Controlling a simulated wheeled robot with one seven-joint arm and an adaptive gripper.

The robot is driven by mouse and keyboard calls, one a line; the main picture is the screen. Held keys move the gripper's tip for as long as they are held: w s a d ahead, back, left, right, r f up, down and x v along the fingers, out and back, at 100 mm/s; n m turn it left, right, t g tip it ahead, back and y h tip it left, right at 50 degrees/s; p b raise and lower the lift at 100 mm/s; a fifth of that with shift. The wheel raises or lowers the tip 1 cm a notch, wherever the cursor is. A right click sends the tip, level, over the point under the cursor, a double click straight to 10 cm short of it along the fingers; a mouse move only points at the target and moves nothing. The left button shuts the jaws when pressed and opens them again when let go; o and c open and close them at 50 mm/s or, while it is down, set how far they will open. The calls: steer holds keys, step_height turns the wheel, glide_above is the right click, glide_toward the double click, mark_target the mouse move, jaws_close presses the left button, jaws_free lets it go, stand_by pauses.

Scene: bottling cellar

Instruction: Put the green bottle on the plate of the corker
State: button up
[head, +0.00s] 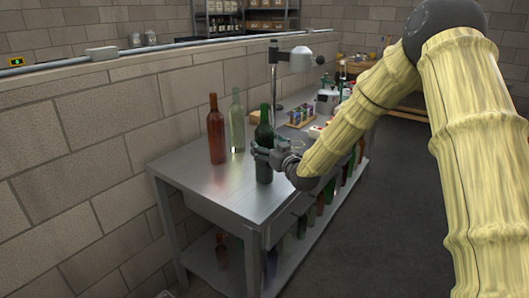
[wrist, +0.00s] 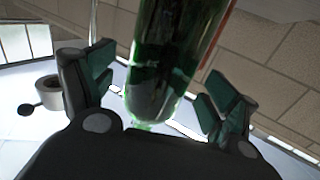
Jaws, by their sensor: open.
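The green bottle (head: 265,132) stands upright on the metal table, in front of the corker (head: 274,75). My gripper (head: 262,155) is open, with its fingers on either side of the bottle's body. In the wrist view, the green bottle (wrist: 170,60) lies between the two spread finger pads, with a visible gap on the right. Contact on the left is not clear. The corker has an upright metal post and a pale head with a lever arm. Its plate is not clearly visible behind the bottle and my gripper.
A brown bottle (head: 216,130) and a pale clear bottle (head: 237,122) stand left of the green one, near the wall. The metal table (head: 205,185) is bare at its front. Small coloured boxes (head: 300,115) and more items stand farther back; several bottles fill the lower shelf.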

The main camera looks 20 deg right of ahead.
steer(key=shift+w+a, duration=0.2)
steer(key=shift+w, duration=1.1)
jaws_close()
steer(key=shift+r, duration=0.1)
